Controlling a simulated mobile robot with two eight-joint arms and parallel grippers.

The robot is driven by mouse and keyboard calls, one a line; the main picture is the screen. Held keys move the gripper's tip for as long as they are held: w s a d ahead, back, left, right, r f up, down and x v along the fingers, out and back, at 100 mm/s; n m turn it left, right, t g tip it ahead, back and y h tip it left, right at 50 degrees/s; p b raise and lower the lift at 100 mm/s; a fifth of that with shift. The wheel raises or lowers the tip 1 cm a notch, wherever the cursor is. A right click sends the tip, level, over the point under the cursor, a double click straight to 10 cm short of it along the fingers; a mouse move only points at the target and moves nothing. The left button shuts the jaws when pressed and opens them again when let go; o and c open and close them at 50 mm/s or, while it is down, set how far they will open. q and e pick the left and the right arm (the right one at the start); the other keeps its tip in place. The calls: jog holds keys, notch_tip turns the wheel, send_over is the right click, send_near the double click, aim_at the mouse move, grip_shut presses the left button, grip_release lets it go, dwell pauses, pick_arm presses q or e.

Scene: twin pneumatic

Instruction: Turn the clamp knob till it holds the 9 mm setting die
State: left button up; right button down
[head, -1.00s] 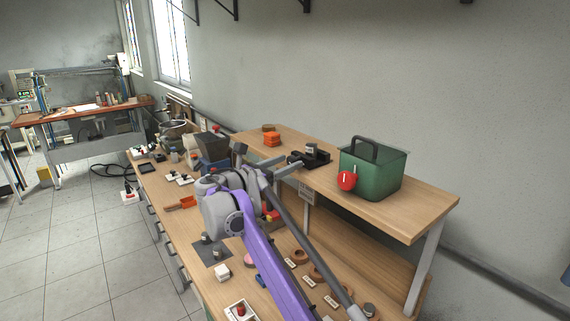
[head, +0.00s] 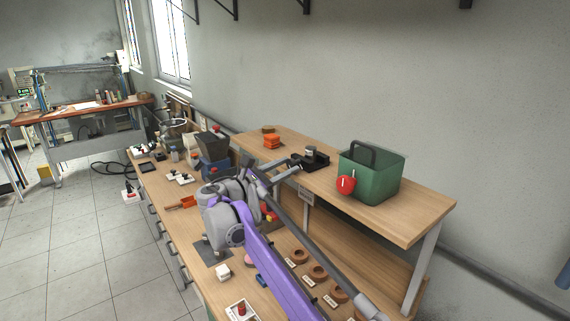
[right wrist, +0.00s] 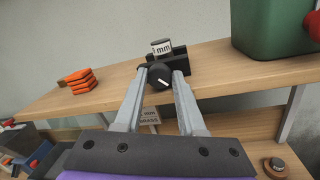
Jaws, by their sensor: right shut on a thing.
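The black clamp (head: 318,163) sits on the raised wooden shelf and also shows in the right wrist view (right wrist: 181,61). Its round black knob (right wrist: 160,77) has a white line and faces my camera. The setting die (right wrist: 162,47), a short grey cylinder with a white "mm" label, sits in the top of the clamp; its number is not clear. It shows in the head view (head: 311,150) too. My right gripper (right wrist: 160,74) is shut on the knob, one finger on each side. My left gripper is not in view.
An orange stack (head: 272,142) lies left of the clamp on the shelf (head: 410,211). A green bin (head: 378,180) with a red ball-like part (head: 345,185) stands to its right. Brown rings (head: 317,272) and small parts lie on the lower bench.

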jog(key=c, duration=0.5)
grip_release()
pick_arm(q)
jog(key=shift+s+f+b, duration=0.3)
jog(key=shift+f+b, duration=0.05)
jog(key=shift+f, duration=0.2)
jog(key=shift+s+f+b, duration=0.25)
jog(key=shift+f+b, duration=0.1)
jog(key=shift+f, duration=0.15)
pick_arm(e)
jog(key=v, duration=1.1)
